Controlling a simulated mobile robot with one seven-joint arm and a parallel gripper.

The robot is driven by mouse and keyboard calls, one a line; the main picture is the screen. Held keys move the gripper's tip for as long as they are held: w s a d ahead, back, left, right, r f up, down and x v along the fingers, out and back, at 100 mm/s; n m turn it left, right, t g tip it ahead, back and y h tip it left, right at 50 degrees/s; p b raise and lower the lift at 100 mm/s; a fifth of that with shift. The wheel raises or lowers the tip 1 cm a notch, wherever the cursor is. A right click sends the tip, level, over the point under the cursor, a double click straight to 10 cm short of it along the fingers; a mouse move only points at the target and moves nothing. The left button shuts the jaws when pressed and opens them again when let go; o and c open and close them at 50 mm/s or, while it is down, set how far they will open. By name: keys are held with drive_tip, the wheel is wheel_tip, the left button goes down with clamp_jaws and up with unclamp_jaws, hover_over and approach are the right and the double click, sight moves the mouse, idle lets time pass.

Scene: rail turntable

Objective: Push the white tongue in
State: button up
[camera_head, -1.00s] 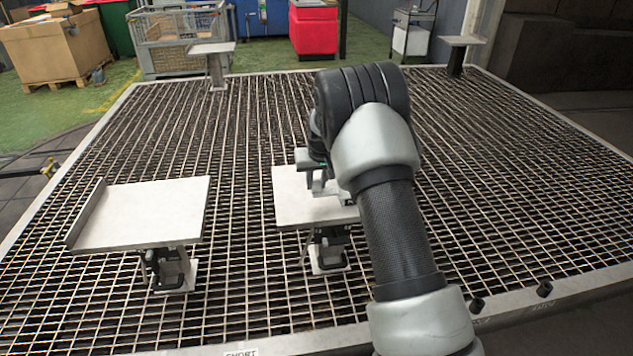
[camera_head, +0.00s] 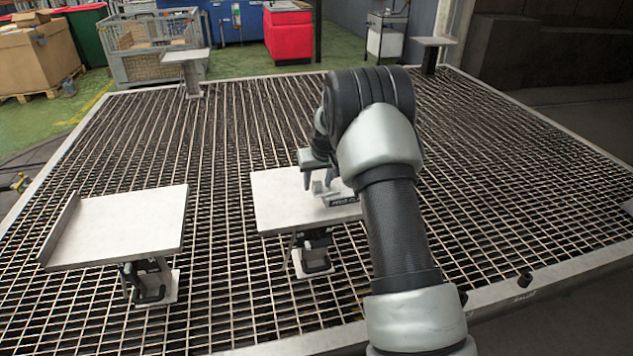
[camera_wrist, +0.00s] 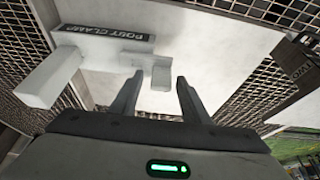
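A pale plate (camera_head: 277,205) on a post stands on the grating, left of my arm; it also shows in the wrist view (camera_wrist: 225,45). It bears a dark label (camera_wrist: 105,38) that seems to read "POST CLAMP". Beside the label, a white bar (camera_wrist: 50,78) sticks out at the left, and a small stepped white piece (camera_wrist: 160,76) stands near my fingers. I cannot tell which of these is the tongue. My gripper (camera_wrist: 157,97) is open with nothing between its fingers, over the plate. The fingertips lie close to the stepped piece; contact cannot be told. In the head view my gripper (camera_head: 318,180) is partly hidden.
A second plate (camera_head: 120,222) with a raised left edge stands on a post to the left. Small post tables stand at the back left (camera_head: 185,55) and back right (camera_head: 436,41). The grating (camera_head: 500,170) to the right of my arm is clear.

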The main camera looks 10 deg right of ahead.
drive_tip(key=p+v, duration=0.2)
drive_tip(key=v, duration=1.5)
drive_tip(key=shift+s+r+p, duration=0.15)
drive_tip(key=shift+p, duration=0.15)
drive_tip(key=shift+a, duration=0.1)
